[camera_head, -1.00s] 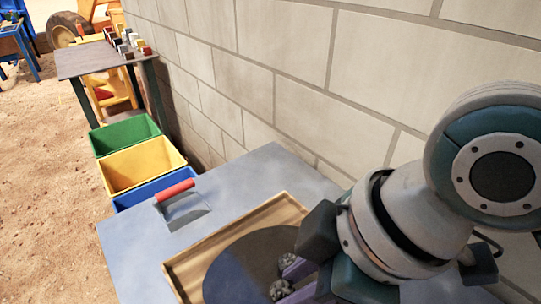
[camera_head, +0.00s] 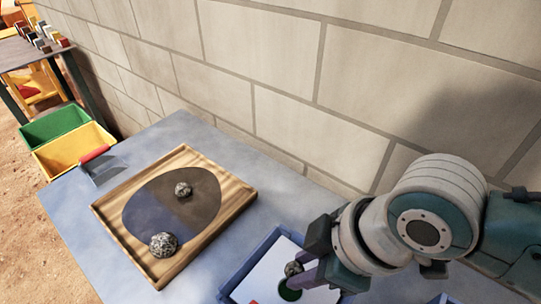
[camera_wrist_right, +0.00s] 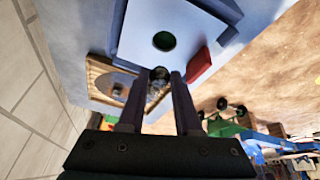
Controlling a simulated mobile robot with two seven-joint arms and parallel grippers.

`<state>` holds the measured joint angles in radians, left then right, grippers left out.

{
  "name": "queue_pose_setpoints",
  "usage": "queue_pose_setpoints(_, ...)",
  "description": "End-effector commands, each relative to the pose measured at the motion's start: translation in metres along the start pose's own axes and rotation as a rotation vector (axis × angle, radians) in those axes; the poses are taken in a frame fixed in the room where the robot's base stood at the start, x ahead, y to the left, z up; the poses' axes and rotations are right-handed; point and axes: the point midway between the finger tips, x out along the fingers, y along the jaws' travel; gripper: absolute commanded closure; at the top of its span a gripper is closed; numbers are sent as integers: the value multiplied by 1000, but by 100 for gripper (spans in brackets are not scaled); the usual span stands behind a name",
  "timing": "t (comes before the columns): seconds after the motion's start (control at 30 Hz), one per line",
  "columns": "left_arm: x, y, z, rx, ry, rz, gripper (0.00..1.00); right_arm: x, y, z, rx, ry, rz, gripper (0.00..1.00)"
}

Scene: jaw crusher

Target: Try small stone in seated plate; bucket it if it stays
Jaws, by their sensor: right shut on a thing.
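My right gripper (camera_head: 298,272) is shut on a small grey stone (camera_head: 293,268), held between its purple fingertips; the stone also shows in the right wrist view (camera_wrist_right: 157,84). The yellow bucket (camera_head: 75,151) and green bucket (camera_head: 55,126) stand at the left. My left gripper is not in view.
A wooden tray (camera_head: 245,194) with a dark round mat holds a small stone (camera_head: 183,189) and a larger stone (camera_head: 163,245). A red-handled tool (camera_head: 95,154) lies on the blue-grey table (camera_head: 185,125). A block wall (camera_head: 285,65) runs behind. A red block (camera_wrist_right: 199,65) is beside the plate.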

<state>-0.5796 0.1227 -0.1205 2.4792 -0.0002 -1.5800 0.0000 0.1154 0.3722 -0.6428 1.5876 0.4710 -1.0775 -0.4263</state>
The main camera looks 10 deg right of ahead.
Motion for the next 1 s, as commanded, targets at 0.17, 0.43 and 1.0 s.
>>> queue_pose_setpoints(0.17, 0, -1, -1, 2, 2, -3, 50, 0, 0, 0, 0, 0, -1, 100)
queue_pose_setpoints(0.43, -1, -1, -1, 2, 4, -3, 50, 4, 0, 1, 0, 1, -5, 100)
queue_pose_setpoints(1.0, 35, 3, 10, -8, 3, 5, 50, 48, -3, 19, -1, 0, -5, 100)
